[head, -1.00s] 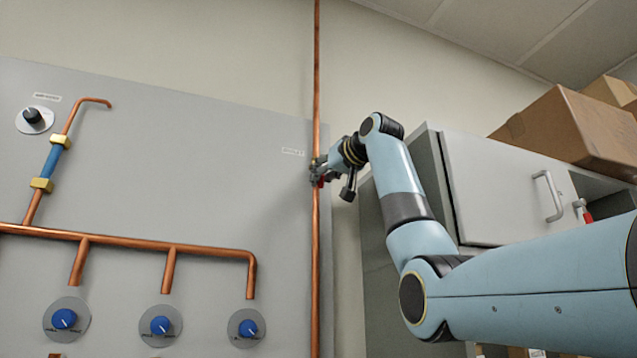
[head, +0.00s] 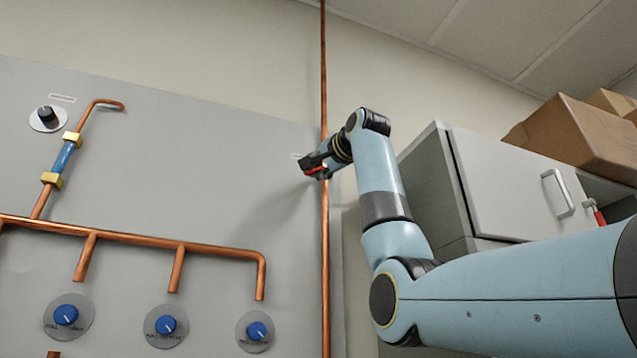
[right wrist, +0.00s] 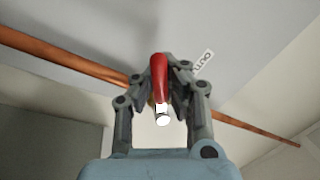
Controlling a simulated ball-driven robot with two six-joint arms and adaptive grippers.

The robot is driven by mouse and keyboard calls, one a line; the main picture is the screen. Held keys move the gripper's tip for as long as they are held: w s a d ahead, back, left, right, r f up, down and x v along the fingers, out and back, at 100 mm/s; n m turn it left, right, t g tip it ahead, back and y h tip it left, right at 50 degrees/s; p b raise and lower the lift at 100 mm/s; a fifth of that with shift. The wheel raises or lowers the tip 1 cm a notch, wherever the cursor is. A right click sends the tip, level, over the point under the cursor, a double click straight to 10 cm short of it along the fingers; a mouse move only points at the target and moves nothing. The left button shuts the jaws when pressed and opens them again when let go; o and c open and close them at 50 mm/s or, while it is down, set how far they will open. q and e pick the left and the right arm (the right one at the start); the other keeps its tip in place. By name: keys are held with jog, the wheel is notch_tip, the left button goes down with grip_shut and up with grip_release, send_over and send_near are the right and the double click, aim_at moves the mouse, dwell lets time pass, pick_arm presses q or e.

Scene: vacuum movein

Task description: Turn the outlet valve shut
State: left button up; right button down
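The outlet valve's red handle (right wrist: 159,75) shows in the right wrist view between the fingers of my right gripper (right wrist: 164,90). The fingers are drawn in close on both sides of it and appear to grip it. In the head view, my right gripper (head: 313,166) is at the vertical copper pipe (head: 325,250), with a bit of red showing at the fingers. The valve body is mostly hidden by the gripper. A label (right wrist: 203,63) is partly visible beside the handle. My left gripper is out of view.
A grey panel (head: 200,180) on the left carries copper piping (head: 150,240), a blue-and-brass fitting (head: 63,157) and several knobs, including blue ones (head: 167,324). A grey cabinet (head: 500,180) with cardboard boxes (head: 580,135) on top stands close to my right arm.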

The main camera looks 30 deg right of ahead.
jog(key=m, duration=0.2)
jog(key=a+r+m+h, duration=0.1)
jog(key=m, duration=0.1)
jog(key=shift+w, duration=0.25)
jog(key=shift+r+m+h, duration=0.3)
jog(key=shift+r+m, duration=0.05)
jog(key=shift+m, duration=0.8)
jog(key=shift+r+m+h, duration=0.3)
jog(key=shift+m, duration=0.85)
jog(key=c, duration=1.5)
grip_release()
jog(key=shift+s+r, duration=0.2)
jog(key=shift+s, duration=0.1)
jog(key=shift+o, duration=0.9)
jog(key=v, duration=1.1)
jog(key=shift+s, duration=0.4)
